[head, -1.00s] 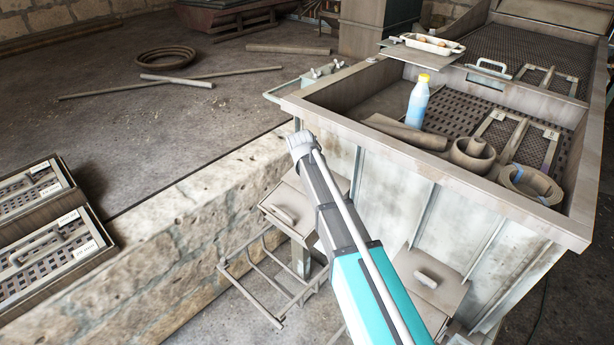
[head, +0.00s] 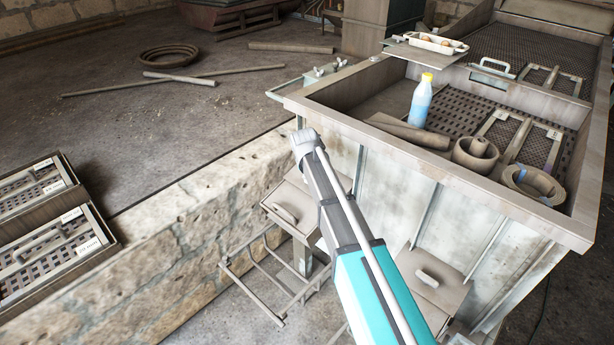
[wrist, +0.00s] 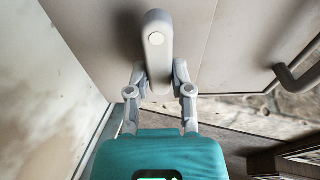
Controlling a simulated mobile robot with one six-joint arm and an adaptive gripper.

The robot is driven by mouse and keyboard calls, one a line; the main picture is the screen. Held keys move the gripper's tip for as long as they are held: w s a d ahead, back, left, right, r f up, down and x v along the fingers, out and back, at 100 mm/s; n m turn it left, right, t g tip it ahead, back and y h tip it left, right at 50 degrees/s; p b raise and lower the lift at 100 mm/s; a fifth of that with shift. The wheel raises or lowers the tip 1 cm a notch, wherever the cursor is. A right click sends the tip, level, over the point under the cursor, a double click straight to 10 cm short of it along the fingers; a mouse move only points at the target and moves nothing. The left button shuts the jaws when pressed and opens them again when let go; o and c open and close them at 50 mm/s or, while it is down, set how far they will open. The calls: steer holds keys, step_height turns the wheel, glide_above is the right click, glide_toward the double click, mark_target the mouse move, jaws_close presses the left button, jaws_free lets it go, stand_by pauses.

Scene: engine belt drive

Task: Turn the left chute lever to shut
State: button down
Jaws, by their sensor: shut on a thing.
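The lever stands in front of a flat pale plate, between the two fingers. In the head view my arm hides the gripper. A sloped chute box with a short grey bar (head: 284,213) shows left of my arm, and a similar one with a grey bar (head: 428,279) shows right of it. Neither bar has the gripper visibly on it. I cannot tell from the head view where the held lever sits.
A large metal bin (head: 380,150) stands above the chutes, with a bottle (head: 421,101) and rollers inside. A metal rack (head: 265,280) juts out low on the left. A stone wall (head: 170,225) runs beside it. In the wrist view a dark bar handle (wrist: 298,78) is at right.

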steer(key=c, duration=0.5)
jaws_free()
steer(key=shift+d, duration=0.1)
steer(key=s+d+m+g, duration=0.1)
steer(key=s+d+m, duration=0.2)
steer(key=s+d, duration=0.4)
steer(key=s+d+m+g+p, duration=0.1)
steer(key=s+d+m, duration=0.3)
steer(key=s+d, duration=0.4)
steer(key=s+d+m+g, duration=0.1)
steer(key=s+d+m, duration=0.2)
steer(key=s+d, duration=0.5)
steer(key=shift+s+r+m+g+y, duration=0.15)
steer(key=shift+s+m, duration=0.05)
steer(key=shift+s, duration=0.65)
steer(key=shift+s+r+m+g+y, duration=0.1)
steer(key=shift+s+m+g+y, duration=0.1)
steer(key=shift+s, duration=0.6)
